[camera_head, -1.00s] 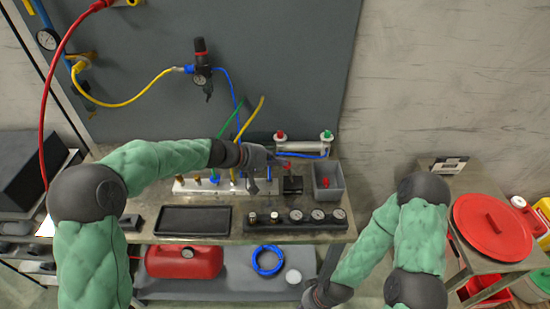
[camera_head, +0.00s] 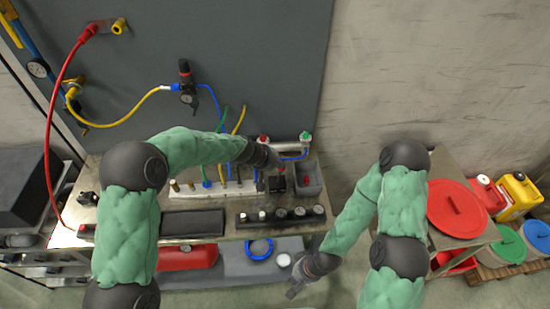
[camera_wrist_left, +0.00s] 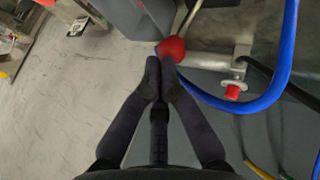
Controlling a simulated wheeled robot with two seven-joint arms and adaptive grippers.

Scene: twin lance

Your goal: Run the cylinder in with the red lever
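The silver cylinder (camera_head: 287,146) lies at the back of the bench, with a red-topped and a green-topped fitting at its ends. Part of it, with a red fitting, shows in the left wrist view (camera_wrist_left: 215,62). The red lever's ball knob (camera_wrist_left: 171,49) sits on a thin metal rod in the left wrist view. My left gripper (camera_wrist_left: 161,66) has its fingertips together right at the knob, not around it; whether they touch it I cannot tell. My right gripper (camera_head: 295,288) hangs low in front of the bench, too small to read.
A grey bin (camera_head: 310,180) stands right of the black valve block (camera_head: 277,184). A row of gauges (camera_head: 282,214) and a black tray (camera_head: 193,223) lie along the front. A blue hose (camera_wrist_left: 286,60) loops beside the knob. A side table with a red lid (camera_head: 457,208) stands right.

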